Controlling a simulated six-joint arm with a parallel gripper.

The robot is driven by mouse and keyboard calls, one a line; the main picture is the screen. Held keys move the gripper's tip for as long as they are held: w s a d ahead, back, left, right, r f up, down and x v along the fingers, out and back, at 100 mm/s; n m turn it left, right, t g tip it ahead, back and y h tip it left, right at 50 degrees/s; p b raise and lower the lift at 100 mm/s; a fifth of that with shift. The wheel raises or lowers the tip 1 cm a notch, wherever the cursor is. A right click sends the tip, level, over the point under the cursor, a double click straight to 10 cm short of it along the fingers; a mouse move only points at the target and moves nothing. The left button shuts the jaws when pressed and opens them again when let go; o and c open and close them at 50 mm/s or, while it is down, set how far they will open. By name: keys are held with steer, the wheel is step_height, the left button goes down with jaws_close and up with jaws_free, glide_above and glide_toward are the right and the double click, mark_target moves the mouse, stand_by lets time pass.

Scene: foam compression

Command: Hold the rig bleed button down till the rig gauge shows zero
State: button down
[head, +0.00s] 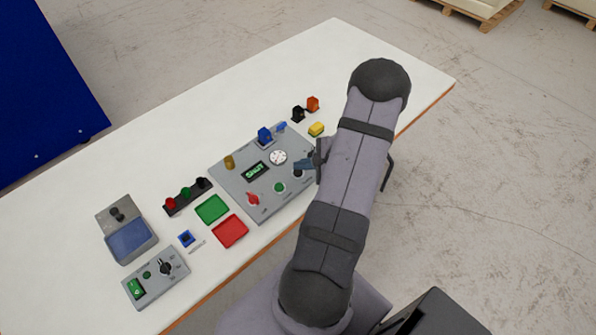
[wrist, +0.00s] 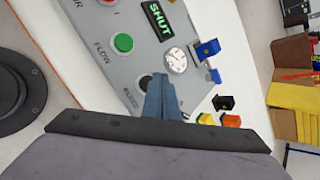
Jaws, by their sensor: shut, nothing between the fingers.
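The rig is a grey panel (head: 232,190) on the white table. Its round white gauge (head: 278,157) also shows in the wrist view (wrist: 175,60); its needle is too small to read surely. The black bleed button (wrist: 145,82) sits beside the word BLEED, partly covered by my fingers; it also shows in the head view (head: 297,174). My gripper (wrist: 160,82) is shut and empty, its blue fingertips over or at the bleed button's edge. I cannot tell whether they touch or press it. It also shows in the head view (head: 303,165).
A green FLOW button (wrist: 123,43) and a lit SHUT display (wrist: 158,20) lie close by. A blue switch (wrist: 207,48) stands beyond the gauge. A red knob (head: 253,199), a green tray (head: 212,209) and a red tray (head: 230,231) are to the left.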

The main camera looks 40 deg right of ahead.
mark_target(302, 174)
steer(key=shift+r, duration=0.15)
steer(key=shift+r+p, duration=1.55)
steer(key=shift+r, duration=0.8)
